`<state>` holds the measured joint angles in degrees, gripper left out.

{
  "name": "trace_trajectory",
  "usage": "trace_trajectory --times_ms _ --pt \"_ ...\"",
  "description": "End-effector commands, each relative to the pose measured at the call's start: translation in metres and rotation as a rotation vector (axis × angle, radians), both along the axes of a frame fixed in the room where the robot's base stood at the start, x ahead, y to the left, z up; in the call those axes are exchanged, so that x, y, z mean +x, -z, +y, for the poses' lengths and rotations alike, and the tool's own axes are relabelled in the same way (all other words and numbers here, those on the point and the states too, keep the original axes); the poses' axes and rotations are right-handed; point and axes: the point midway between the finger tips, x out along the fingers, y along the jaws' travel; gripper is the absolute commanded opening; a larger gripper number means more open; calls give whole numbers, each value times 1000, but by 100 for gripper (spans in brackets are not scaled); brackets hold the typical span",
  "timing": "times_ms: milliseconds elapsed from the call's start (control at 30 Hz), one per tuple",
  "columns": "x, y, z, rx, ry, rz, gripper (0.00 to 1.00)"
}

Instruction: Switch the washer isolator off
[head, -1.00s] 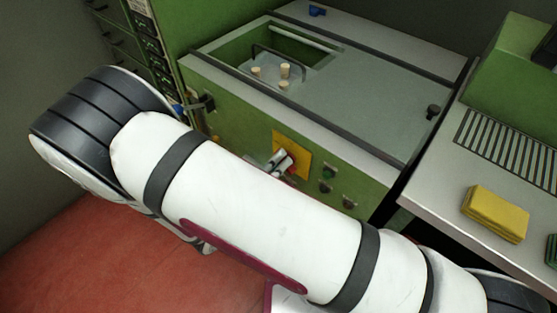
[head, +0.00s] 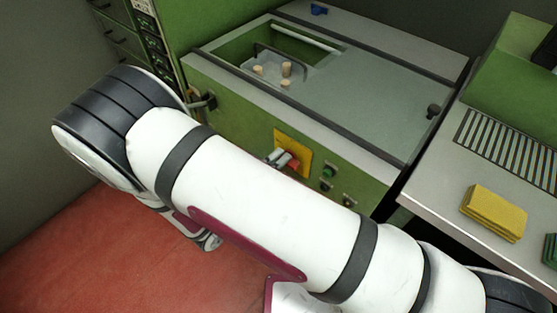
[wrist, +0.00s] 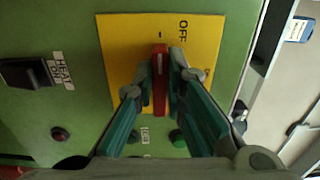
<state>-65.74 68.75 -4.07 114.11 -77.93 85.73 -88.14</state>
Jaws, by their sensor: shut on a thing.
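The washer isolator is a red handle (wrist: 159,75) on a yellow plate (wrist: 120,50) on the green machine front. In the wrist view the handle stands upright, and the word OFF is printed to its upper right. My gripper (wrist: 160,90) has its two fingers on either side of the handle, shut on it. In the head view the yellow plate (head: 304,147) and the red of the handle (head: 291,161) show just above my white arm. My gripper (head: 275,157) is partly visible there, and my arm hides the area below.
A black switch (wrist: 27,73) marked HEAT ON, a red button (wrist: 60,134) and a green button (wrist: 178,138) are close by. Corks (head: 286,69) stand in the machine's open basin. A yellow sponge (head: 494,212) lies on the right counter. Red floor is clear at lower left.

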Motion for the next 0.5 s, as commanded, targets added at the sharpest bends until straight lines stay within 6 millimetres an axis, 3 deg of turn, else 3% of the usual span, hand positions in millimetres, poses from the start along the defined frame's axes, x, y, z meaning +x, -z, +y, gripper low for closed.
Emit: trace_trajectory --times_ms 467,500 --pt "0 1 1 -9 -3 12 0" --pt "0 1 1 -9 -3 12 16"
